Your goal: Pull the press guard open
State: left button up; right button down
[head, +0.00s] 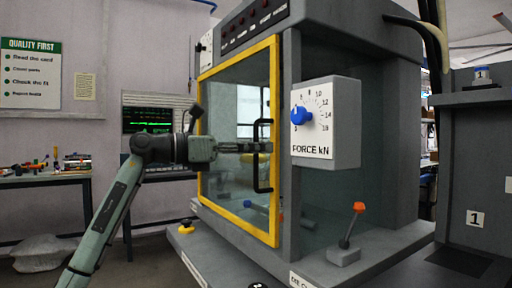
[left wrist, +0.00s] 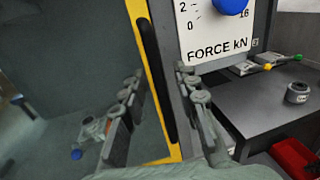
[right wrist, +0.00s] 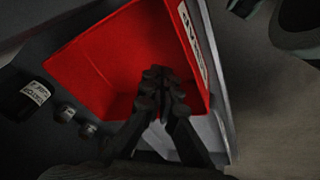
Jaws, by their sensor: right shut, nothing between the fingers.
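The press guard is a clear panel in a yellow frame (head: 276,110) on the grey press (head: 325,55). Its right edge lies close along the grey post. A black D-shaped handle (head: 264,187) stands upright near that edge. My left gripper (head: 264,147) is at the handle's middle height. In the left wrist view, its fingers (left wrist: 162,78) are spread, with the black handle bar (left wrist: 152,65) between them and gaps visible at the sides. The yellow frame (left wrist: 140,30) runs beside the bar. My right gripper (right wrist: 160,80) is shut and empty over a red bin (right wrist: 100,60).
A force dial box (head: 345,95) juts out right of the guard. An orange-tipped lever (head: 350,225) stands on the press base. A yellow-topped knob (head: 186,227) sits at the lower left. A dark bottle (right wrist: 22,98) and small metal parts lie beside the bin.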

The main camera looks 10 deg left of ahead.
pick_arm(q)
jog(key=shift+c, duration=0.6)
grip_shut()
jog(key=shift+a, duration=0.1)
